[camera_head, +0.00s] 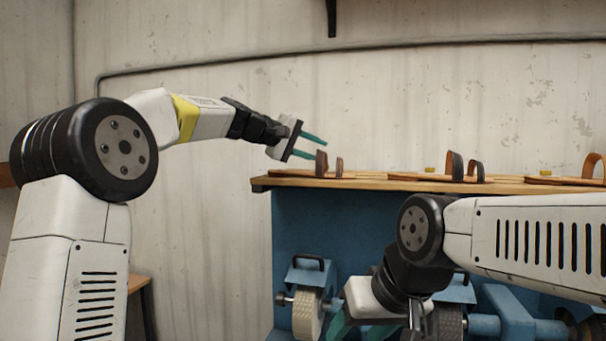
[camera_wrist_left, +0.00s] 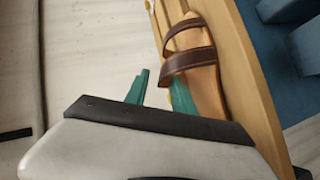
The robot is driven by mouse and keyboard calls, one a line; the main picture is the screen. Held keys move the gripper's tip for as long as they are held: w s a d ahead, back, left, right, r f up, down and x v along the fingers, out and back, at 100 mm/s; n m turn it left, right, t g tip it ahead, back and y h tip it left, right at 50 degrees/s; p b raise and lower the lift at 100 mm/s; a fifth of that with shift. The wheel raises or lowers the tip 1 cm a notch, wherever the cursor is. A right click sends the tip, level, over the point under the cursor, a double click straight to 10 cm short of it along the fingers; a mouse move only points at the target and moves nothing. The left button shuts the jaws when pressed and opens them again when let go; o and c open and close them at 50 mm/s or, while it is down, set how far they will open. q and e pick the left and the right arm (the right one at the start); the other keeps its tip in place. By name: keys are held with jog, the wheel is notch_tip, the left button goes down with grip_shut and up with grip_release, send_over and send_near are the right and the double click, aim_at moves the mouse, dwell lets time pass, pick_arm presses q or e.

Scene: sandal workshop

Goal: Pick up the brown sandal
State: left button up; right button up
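A brown sandal (camera_head: 321,165) with a tan sole and two dark straps lies at the left end of the bench top. It also shows in the left wrist view (camera_wrist_left: 196,58). My left gripper (camera_head: 320,149) is open, its teal fingers just above and beside the front strap. In the left wrist view, the near end of one strap appears between the fingertips (camera_wrist_left: 160,84); I cannot tell whether they touch. My right gripper (camera_head: 362,328) hangs low in front of the bench. Its teal fingers are apart and cut off by the bottom edge, with nothing seen between them.
The wooden bench top (camera_head: 290,181) sits on a blue base and carries more sandals: one in the middle (camera_head: 457,167) and one at the right edge (camera_head: 590,165). Grinding wheels (camera_head: 306,314) stand below. Free air lies above the bench, before the wall.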

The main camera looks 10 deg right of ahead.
pick_arm(q)
grip_shut()
jog(key=shift+r, duration=0.15)
jog(key=shift+r, duration=0.8)
jog(key=s+d+r, duration=0.1)
jog(key=s+d, duration=0.2)
jog(key=s, duration=0.4)
jog(key=s+d+r, duration=0.2)
jog(key=s+d, duration=0.1)
jog(key=s, duration=0.5)
jog(key=shift+a+r, duration=0.1)
dwell(1.1)
